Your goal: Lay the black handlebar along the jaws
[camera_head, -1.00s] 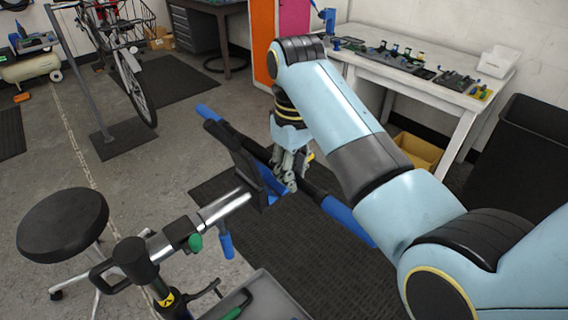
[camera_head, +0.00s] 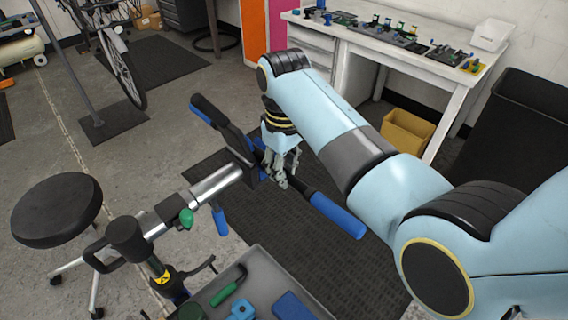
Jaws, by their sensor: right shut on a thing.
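The black handlebar (camera_head: 306,190) has blue grips, and its near blue grip (camera_head: 338,215) points to the lower right. My right gripper (camera_head: 281,168) points down and is shut on the bar, just right of the clamp. The dark jaws (camera_head: 238,145) are at the end of the silver clamp arm (camera_head: 216,184). The bar runs roughly along the jaws, and its far part is largely hidden behind them. A strip of blue shows at the far upper-left end. I cannot tell whether the bar touches the jaws. My left gripper is not in view.
A grey tray (camera_head: 268,262) with green and blue items lies below the clamp. A round black stool (camera_head: 56,209) stands at left. A white bench (camera_head: 400,62) with small parts and a black bin (camera_head: 515,140) are at right. A dark mat (camera_head: 290,225) lies beneath.

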